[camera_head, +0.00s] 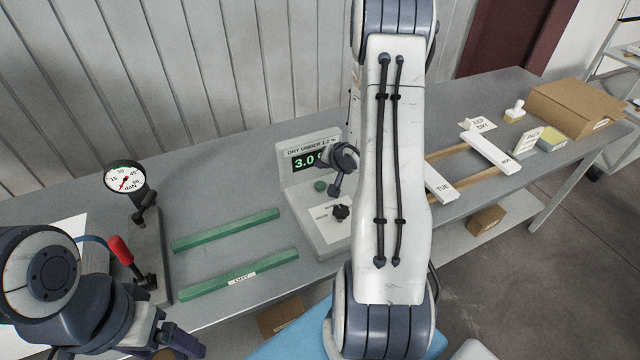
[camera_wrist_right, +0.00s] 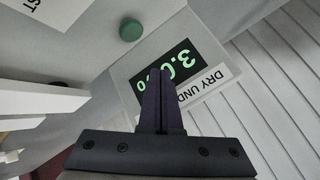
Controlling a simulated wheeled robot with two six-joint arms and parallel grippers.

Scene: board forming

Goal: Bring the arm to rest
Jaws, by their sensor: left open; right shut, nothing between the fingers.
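My right arm (camera_head: 393,170) runs down the middle of the head view and covers part of the bench. My right gripper (camera_wrist_right: 161,84) is shut and empty in the right wrist view. Its fingertips show in front of the lit display (camera_wrist_right: 169,72) of the moisture meter; I cannot tell how far away. In the head view its fingers cannot be made out clearly, and the arm hides part of the area beside the meter (camera_head: 308,160). My left gripper (camera_head: 182,345) is open at the bottom left edge, partly cut off, with nothing seen in it.
Two green strips (camera_head: 226,229) lie on the grey bench (camera_head: 240,200). A dial gauge (camera_head: 125,178) and a red-handled clamp (camera_head: 121,250) stand left. White boards (camera_head: 490,152) lie across wooden rails at right, near a cardboard box (camera_head: 575,105). Part of the bench's back left is clear.

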